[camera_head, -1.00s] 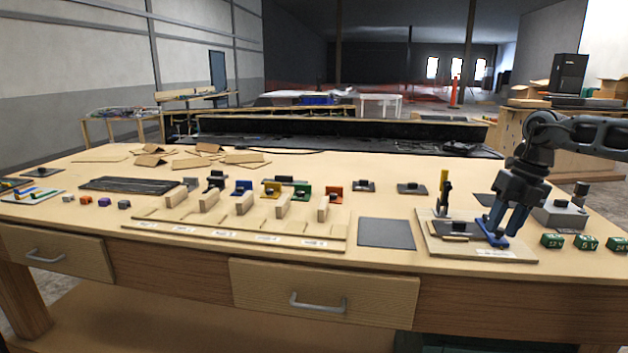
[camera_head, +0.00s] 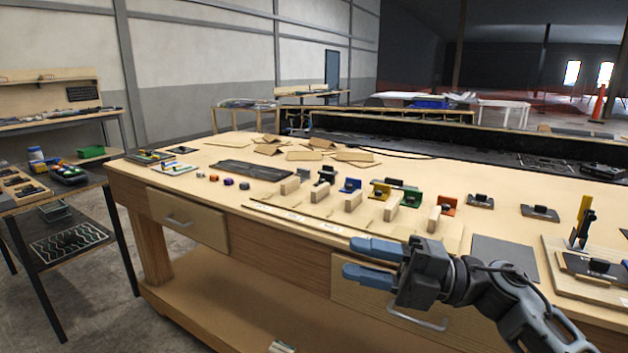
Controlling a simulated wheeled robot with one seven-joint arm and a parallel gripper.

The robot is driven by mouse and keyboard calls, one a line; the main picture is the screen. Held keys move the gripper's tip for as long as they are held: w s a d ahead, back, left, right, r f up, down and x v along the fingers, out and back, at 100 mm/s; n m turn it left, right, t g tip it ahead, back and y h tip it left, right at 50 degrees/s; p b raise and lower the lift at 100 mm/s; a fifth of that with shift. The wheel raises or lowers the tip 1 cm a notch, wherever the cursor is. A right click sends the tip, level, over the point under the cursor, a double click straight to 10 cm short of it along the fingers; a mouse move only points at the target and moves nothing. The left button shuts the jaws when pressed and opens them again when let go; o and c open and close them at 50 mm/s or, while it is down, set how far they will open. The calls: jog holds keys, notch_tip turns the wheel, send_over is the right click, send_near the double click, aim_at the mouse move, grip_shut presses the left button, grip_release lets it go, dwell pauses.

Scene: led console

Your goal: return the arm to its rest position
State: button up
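My gripper (camera_head: 358,262) is in front of the workbench (camera_head: 225,160), near its front edge, pointing left. Its two blue fingers are spread apart with nothing between them. My dark arm reaches in from the lower right corner and hides part of the right drawer and the bench front. The board with the upright black and yellow lever (camera_head: 583,228) stands at the right edge of the view, apart from my gripper.
Wooden blocks and coloured parts stand in a row on the bench. A grey mat (camera_head: 503,257) lies right of them. A dark side table (camera_head: 62,250) with a tray and tools stands at the left. Floor between the tables is clear.

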jog(key=s+a+r+m+t, duration=0.2)
jog(key=s+m+t, duration=0.3)
jog(key=m+t, duration=0.3)
jog(key=s+a+r+m+t, duration=0.2)
jog(key=s+m+t, duration=0.3)
jog(key=m+t, duration=0.3)
jog(key=s+d+f+m+t+h, duration=0.1)
jog(key=s+d+f+m+h, duration=0.4)
jog(key=s+f+m+h, duration=0.35)
jog(key=s+d+f+m+t+h, duration=0.1)
jog(key=s+d+f+m+h, duration=0.35)
jog(key=s+m+h, duration=0.6)
jog(key=s+d+f+g, duration=0.2)
jog(key=s+d+g, duration=0.1)
jog(key=s, duration=0.4)
jog(key=s+d+f+n+g, duration=0.1)
jog(key=s+d+g, duration=0.2)
jog(key=s+d, duration=0.2)
jog(key=s, duration=0.3)
jog(key=shift+f+h, duration=0.4)
jog(key=shift+d, duration=0.1)
